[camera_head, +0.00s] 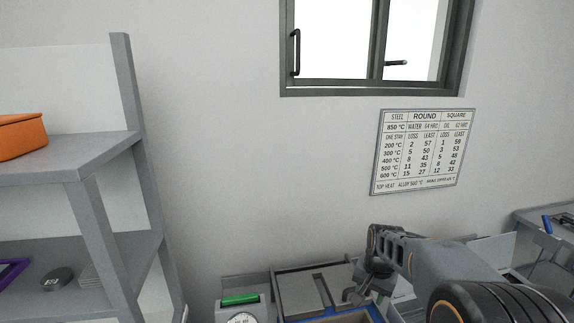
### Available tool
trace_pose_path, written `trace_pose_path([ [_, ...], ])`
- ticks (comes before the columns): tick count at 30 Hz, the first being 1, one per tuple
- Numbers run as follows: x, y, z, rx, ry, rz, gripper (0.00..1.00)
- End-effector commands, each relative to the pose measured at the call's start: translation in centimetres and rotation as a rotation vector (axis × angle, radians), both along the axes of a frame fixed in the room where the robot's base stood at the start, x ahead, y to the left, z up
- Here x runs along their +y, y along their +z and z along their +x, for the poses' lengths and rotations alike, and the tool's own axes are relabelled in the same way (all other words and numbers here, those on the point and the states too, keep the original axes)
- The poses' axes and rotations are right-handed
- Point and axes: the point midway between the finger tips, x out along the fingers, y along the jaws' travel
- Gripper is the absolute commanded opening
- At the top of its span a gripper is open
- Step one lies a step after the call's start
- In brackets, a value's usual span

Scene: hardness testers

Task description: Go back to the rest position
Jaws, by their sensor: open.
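My gripper (362,293) is in the lower right of the head view, at the end of my grey arm, which comes in from the bottom right corner. It points down and is open. I see nothing between its fingers, though they are small and partly hidden. It appears over or in front of the right side of a grey box-like unit (300,291) on the bench. How far it is above the bench I cannot tell.
A tester with a dial and green top (240,299) stands left of the grey unit. A grey shelf (85,157) at the left bears an orange bin (20,136). A printed chart (421,152) and a window (375,45) are on the wall. A side table (540,214) is at the right.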

Motion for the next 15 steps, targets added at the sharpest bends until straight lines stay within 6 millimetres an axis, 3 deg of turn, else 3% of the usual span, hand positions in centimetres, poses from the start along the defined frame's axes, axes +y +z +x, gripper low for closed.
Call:
trace_pose_path([
  [3, 1.5, 1.2, -4.8, -0.023, 0.217, -0.037, 0.44],
  [9, 3.4, 2.2, -11.9, -0.084, 0.475, -0.096, 0.44],
  [15, 4.5, 3.1, -15.5, -0.159, 0.530, -0.125, 0.44],
])
